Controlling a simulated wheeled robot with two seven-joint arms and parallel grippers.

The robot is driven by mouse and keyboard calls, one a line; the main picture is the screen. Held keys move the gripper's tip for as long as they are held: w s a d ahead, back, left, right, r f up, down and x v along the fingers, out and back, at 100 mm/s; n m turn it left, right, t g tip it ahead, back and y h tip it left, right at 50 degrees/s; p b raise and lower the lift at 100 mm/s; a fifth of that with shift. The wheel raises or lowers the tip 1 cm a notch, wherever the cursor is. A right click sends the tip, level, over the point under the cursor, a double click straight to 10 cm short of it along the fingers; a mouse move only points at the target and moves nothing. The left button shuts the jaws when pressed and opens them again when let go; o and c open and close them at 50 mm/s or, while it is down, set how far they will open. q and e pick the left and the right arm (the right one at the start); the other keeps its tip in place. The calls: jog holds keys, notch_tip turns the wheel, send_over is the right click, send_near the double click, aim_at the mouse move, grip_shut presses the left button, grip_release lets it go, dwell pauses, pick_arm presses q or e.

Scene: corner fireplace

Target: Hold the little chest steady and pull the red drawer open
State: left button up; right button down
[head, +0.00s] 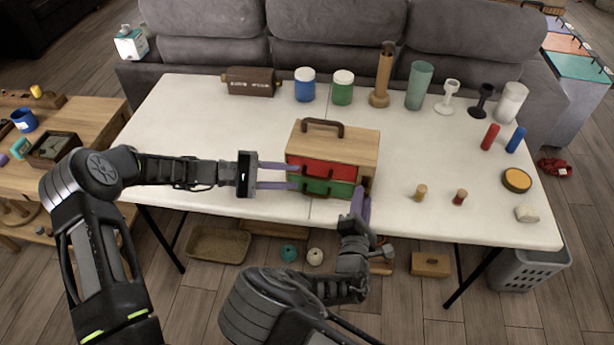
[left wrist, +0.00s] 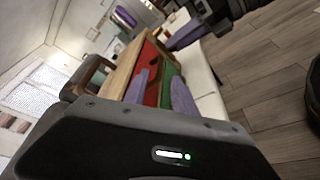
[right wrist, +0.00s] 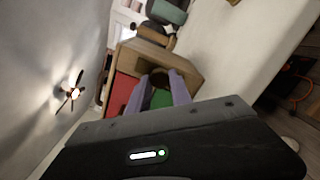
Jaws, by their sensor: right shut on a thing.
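The little chest (head: 362,146) is wooden with a dark top handle (head: 322,127). It stands on the white table's front half. Its red drawer (head: 325,168) sits above a green drawer (head: 320,187); both look closed. My left gripper (head: 292,175) comes in from the left with fingers apart at the chest's left front; in the left wrist view the fingers (left wrist: 162,92) stand before the drawer fronts, with no clear contact. My right gripper (head: 362,193) is at the right front corner, its fingers closed on a dark part of the chest, which they partly hide.
Behind the chest stand a brown box (head: 250,82), a blue jar (head: 305,85), a green jar (head: 343,87) and several upright items. Two small pegs (head: 421,193) (head: 460,197) and a yellow round thing (head: 516,180) lie right. The table (head: 200,120) is clear left of the chest.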

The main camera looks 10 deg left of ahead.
aim_at(307, 178)
pick_arm(q)
jog(key=x, duration=0.5)
jog(key=shift+d, duration=0.1)
grip_shut()
jog(key=shift+f, duration=0.1)
jog(key=shift+s+f, duration=0.1)
jog(key=shift+f, duration=0.05)
dwell(1.1)
